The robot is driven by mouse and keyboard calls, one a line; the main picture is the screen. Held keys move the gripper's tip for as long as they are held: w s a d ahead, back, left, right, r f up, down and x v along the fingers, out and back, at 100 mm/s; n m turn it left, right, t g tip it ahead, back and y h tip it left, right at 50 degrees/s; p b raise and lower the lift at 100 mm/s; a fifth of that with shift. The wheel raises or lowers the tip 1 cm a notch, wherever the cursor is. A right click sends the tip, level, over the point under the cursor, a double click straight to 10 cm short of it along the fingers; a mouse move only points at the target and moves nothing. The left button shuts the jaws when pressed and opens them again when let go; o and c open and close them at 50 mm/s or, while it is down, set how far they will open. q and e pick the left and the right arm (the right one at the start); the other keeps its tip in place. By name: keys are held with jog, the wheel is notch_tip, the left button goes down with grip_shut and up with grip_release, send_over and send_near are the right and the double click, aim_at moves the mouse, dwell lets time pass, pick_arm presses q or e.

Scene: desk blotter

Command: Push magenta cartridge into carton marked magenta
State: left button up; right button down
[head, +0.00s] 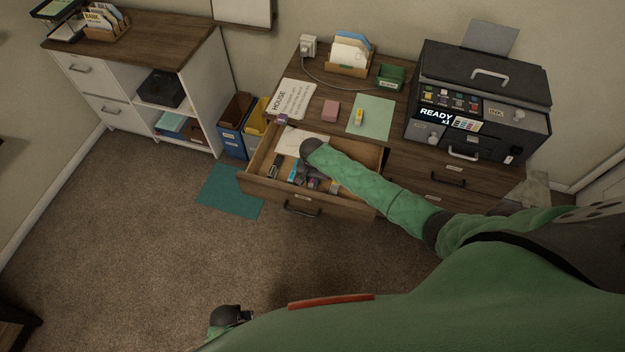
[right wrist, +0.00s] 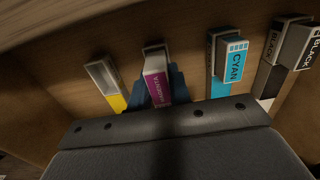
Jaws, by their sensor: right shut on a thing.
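The magenta cartridge (right wrist: 156,84), with a magenta label, is in the right wrist view. My right gripper (right wrist: 158,96) is shut on it, with a dark blue finger on either side. A grey carton (right wrist: 152,48) shows directly behind the cartridge's far end. How deep the cartridge sits in it, and its marking, I cannot tell. In the head view my right gripper (head: 309,180) is down inside the open drawer (head: 258,187), and the cartridge is too small to make out there. My left gripper (head: 245,316) hangs low over the carpet, away from the drawer; its jaws are unclear.
In the right wrist view a yellow carton (right wrist: 117,102) with an open grey end stands left, a cyan cartridge (right wrist: 236,62) right, and black cartridges (right wrist: 276,55) farther right. The printer (head: 480,100), a pink block (head: 331,111) and a green sheet (head: 371,117) are on the desktop.

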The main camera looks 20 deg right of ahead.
jog(key=shift+f, duration=0.45)
jog(key=shift+r, duration=0.2)
jog(key=shift+r+p, duration=0.3)
jog(key=shift+p, duration=0.2)
jog(key=shift+s+p, duration=0.1)
jog(key=shift+p, duration=0.85)
dwell(1.7)
jog(key=shift+f, duration=0.5)
dwell(0.4)
jog(key=shift+r, duration=0.2)
jog(key=shift+r+p, duration=0.35)
jog(key=shift+p, duration=0.1)
dwell(0.7)
